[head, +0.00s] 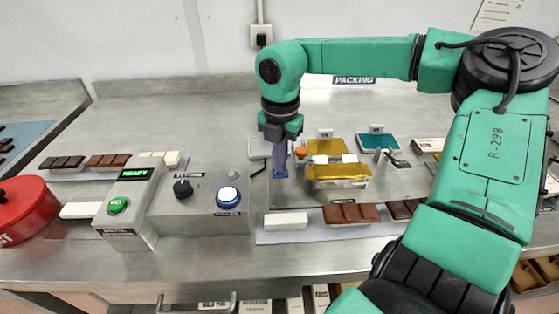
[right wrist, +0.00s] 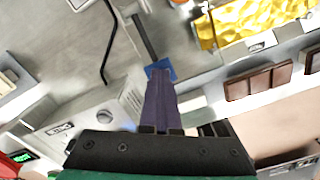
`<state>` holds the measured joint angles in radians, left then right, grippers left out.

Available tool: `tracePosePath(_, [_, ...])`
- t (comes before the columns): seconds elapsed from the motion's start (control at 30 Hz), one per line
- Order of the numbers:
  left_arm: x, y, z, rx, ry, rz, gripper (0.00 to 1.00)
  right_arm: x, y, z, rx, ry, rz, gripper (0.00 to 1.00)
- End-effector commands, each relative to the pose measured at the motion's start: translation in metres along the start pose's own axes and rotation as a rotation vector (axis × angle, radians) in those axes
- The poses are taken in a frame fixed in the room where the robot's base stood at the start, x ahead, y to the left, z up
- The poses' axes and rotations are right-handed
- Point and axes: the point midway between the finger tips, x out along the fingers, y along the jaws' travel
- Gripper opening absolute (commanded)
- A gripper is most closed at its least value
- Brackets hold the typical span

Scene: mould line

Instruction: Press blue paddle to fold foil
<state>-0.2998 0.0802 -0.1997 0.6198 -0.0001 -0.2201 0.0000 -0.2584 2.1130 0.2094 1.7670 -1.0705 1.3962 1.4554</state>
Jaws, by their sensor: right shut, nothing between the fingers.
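The blue paddle (head: 280,172) is mostly hidden behind my right gripper in the head view. In the right wrist view the blue paddle (right wrist: 160,68) lies at the tips of the shut fingers, at the end of a grey bar. My right gripper (head: 279,168) points down, shut and empty, with its tips at the paddle; whether they touch, I cannot tell. Gold foil (head: 338,170) lies right of the gripper on the metal fixture, and it also shows in the right wrist view (right wrist: 250,18). My left gripper is not in view.
A control box (head: 190,207) with a green button (head: 118,205), a black knob and a lit blue button stands left of the gripper. Chocolate bars (head: 350,213) lie in front of the fixture. A teal tray (head: 377,142) is behind. A red pot (head: 22,208) stands far left.

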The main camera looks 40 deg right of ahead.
Motion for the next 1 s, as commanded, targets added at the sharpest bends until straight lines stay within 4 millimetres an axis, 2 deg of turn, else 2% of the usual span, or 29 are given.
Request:
tracePosePath(0.77, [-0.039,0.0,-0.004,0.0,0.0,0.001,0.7,-0.061,0.0,-0.001,-0.001,0.001,0.0,0.0])
tracePosePath(1.0, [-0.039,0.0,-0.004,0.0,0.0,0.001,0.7,-0.063,0.0,-0.001,-0.001,0.002,0.0,0.0])
